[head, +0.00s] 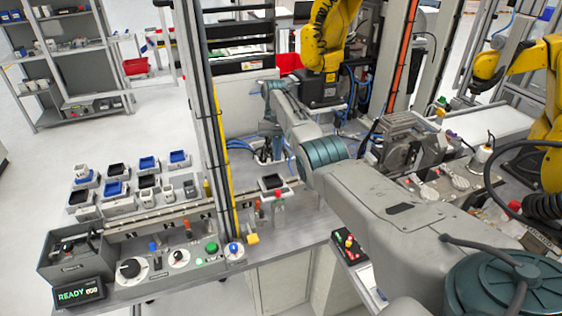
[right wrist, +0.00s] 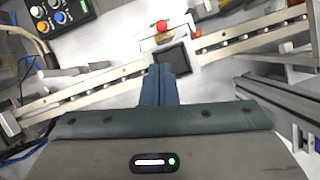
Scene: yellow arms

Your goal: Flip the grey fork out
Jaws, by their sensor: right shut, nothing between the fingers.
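I cannot pick out the grey fork with certainty in either view. My right gripper (right wrist: 160,70) is shut and empty in the right wrist view, its dark fingertips pointing at the near edge of a white carrier (right wrist: 187,73) with a dark square top (right wrist: 170,57). Whether the fingers touch the carrier I cannot tell. In the head view my right arm reaches in from the lower right, and its wrist is over the back of the bench, beyond the carrier with the black top (head: 271,182). My left gripper is not in view.
A pale rail (right wrist: 90,84) runs on both sides of the carrier. A red button (right wrist: 162,26) is just beyond it. A button box (right wrist: 58,16) stands at upper left. In the head view, a post (head: 203,100) and a control panel (head: 165,262) stand left of my arm.

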